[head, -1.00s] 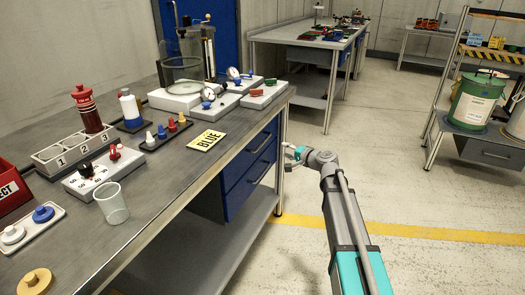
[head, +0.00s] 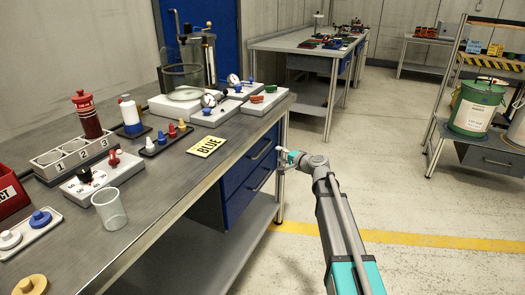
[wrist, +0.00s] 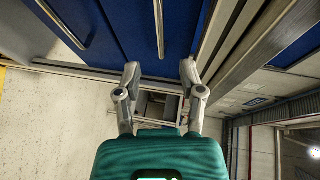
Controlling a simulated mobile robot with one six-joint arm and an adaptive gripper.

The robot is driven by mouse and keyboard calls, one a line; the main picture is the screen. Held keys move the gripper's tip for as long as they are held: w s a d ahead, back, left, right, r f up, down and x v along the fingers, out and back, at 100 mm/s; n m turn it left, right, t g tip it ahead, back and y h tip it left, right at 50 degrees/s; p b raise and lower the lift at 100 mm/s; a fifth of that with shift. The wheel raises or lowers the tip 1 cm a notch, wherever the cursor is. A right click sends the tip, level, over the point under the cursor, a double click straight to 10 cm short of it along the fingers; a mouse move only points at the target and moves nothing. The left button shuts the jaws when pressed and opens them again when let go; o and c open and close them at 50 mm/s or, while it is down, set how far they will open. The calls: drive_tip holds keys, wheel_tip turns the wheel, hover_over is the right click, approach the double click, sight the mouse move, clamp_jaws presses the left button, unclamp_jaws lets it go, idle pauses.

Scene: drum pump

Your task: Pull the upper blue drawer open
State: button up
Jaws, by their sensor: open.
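The upper blue drawer (head: 247,166) sits under the near bench's top and looks shut. Its bar handle (head: 262,150) also shows in the wrist view (wrist: 160,28). The lower blue drawer (head: 246,194) is below it, with its own handle; in the wrist view that handle (wrist: 62,22) is at the upper left. My gripper (head: 284,156) is beside the bench's right end, near the drawer fronts. In the wrist view my gripper (wrist: 160,76) is open and empty. The upper handle lies ahead, in line with the gap between the fingers, and looks apart from them.
A yellow BLUE sign (head: 206,144) lies on the bench top (head: 160,190) above the drawers. A bench leg (head: 281,165) and the lower shelf (head: 225,250) are close to my gripper.

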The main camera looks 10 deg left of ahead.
sight(264, 149)
drive_tip(key=b+x, duration=0.1)
drive_tip(key=x, duration=0.9)
drive_tip(key=shift+w+a+b, duration=0.1)
drive_tip(key=shift+b, duration=0.25)
clamp_jaws()
